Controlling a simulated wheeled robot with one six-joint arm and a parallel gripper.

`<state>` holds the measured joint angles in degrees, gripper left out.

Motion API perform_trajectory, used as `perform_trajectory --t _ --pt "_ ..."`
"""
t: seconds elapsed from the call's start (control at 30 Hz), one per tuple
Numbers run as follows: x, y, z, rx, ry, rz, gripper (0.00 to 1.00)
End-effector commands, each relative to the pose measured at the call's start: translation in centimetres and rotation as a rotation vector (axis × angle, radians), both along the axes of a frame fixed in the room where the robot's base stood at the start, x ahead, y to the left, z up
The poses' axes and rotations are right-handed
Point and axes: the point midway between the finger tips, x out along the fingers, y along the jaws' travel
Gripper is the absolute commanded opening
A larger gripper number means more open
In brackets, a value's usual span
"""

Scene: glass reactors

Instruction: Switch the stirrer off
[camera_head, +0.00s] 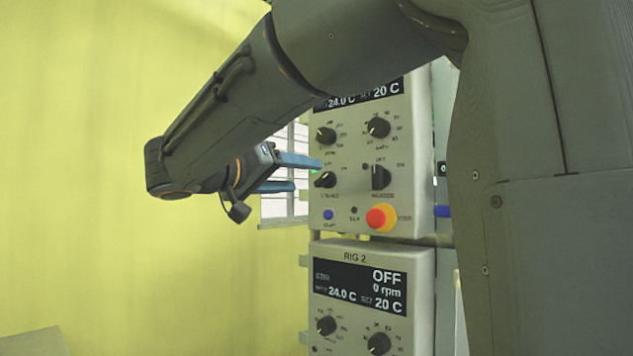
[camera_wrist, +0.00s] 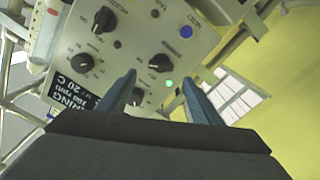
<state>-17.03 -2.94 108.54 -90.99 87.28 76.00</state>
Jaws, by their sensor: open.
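The upper control panel (camera_head: 350,200) has several black knobs, a red and yellow stop button (camera_head: 380,217) and a blue button (camera_head: 328,214). Its lower left knob (camera_head: 325,179) also shows in the wrist view (camera_wrist: 160,63), with a lit green lamp (camera_wrist: 168,83) beside it. Its display (camera_wrist: 68,93) partly reads "RING" and 100 rpm. My gripper (camera_head: 289,173) is open, with blue fingers pointing at the panel from the left. In the wrist view, that knob appears between and beyond the fingertips (camera_wrist: 159,77). I cannot tell whether they touch it. Small labels are unreadable.
A second panel, RIG 2 (camera_head: 355,258), sits directly below; its display reads OFF and 0 rpm. My arm covers the upper panel's top. A yellow wall (camera_head: 80,150) stands behind.

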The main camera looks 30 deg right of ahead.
Motion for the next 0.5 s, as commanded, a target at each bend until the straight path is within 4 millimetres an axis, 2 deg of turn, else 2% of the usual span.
perform_trajectory --t 0.3,0.5 --pt "1.5 -4.6 0.0 0.001 0.007 -0.003 0.59" --pt "2.2 -6.3 -0.1 0.001 0.007 -0.001 0.59"
